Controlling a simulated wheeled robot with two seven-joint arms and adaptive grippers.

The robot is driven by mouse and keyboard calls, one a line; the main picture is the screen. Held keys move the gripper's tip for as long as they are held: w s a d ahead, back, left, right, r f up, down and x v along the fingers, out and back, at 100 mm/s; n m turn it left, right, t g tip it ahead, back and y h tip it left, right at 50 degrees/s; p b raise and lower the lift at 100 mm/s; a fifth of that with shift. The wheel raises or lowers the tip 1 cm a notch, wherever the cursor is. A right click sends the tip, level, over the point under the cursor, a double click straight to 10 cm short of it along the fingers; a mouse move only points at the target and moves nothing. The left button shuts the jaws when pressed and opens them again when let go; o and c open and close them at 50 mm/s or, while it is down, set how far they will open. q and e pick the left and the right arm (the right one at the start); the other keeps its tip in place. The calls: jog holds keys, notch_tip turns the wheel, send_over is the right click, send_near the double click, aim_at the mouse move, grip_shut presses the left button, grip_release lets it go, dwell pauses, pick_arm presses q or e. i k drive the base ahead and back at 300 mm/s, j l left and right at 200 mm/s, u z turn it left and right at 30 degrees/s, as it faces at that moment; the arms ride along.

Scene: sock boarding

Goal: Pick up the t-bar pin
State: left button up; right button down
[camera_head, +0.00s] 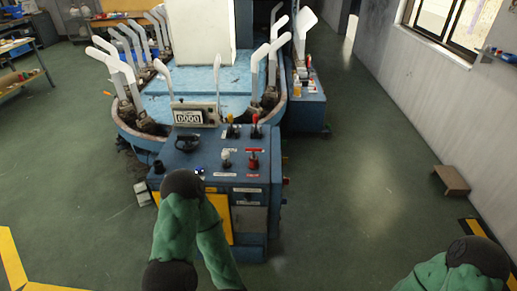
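A red T-shaped piece (253,158) stands upright on the right part of the blue control panel; it looks like the t-bar pin. A pale-topped lever (226,157) stands just left of it. Neither gripper shows in the head view. Green-covered links of my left arm with dark joints rise in front of the panel's lower left. A green link and dark joint of my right arm show at the bottom right corner, well away from the panel. Nothing is seen touching the red piece.
The blue control panel (190,151) carries several knobs, two levers at its back edge and a counter display (188,117). Behind it, a blue machine (150,84) holds several upright pale boards. A brown step (452,180) stands by the right wall. The green floor right of the panel is clear.

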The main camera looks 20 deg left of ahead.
aim_at(253, 157)
jog(key=i+l+u, duration=0.3)
jog(key=i, duration=0.25)
jog(key=i+l+u, duration=0.3)
jog(key=i, duration=0.25)
jog(key=l, duration=0.1)
